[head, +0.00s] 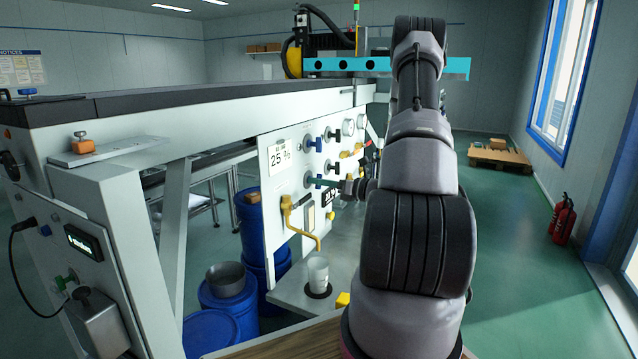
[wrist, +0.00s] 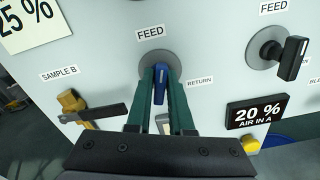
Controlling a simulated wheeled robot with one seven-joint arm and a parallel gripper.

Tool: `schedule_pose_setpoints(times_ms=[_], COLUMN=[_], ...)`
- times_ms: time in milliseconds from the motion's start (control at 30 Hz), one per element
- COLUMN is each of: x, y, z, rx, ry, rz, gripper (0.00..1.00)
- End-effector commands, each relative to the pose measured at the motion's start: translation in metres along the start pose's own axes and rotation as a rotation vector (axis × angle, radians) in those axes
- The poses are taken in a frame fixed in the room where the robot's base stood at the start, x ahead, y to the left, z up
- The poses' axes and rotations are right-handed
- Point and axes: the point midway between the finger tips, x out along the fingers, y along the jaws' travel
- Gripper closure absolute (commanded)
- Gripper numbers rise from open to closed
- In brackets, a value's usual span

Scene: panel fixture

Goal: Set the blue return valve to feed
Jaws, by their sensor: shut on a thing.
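The blue valve handle (wrist: 161,84) stands in front of a round grey disc (wrist: 152,60) on the white panel in the wrist view. A FEED label (wrist: 150,33) is above it and a RETURN label (wrist: 199,80) is to its right. The handle's long side runs roughly up and down in that picture. My gripper (wrist: 161,74) has its two green fingers closed around the handle, one on each side. In the head view my gripper (head: 324,182) reaches the panel from the right; the handle there is too small to make out clearly.
A second valve with a black handle (wrist: 290,58) is to the right, under another FEED label. A yellow valve (wrist: 72,104) by SAMPLE B is at left. A 20 % sign (wrist: 257,112) is at lower right. A cup (head: 318,272) stands on the shelf below.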

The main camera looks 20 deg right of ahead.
Motion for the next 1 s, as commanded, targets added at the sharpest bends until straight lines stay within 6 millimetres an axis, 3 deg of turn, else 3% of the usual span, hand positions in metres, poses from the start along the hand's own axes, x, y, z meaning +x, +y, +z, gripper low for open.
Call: schedule_pose_setpoints(times_ms=[433, 1000], x=[-0.0010, -0.0012], y=[-0.0002, -0.0003], z=[-0.0015, -0.0016], rx=[-0.272, -0.332], ry=[0.004, 0.004], rz=[-0.001, -0.001], gripper=[1.00, 1.00])
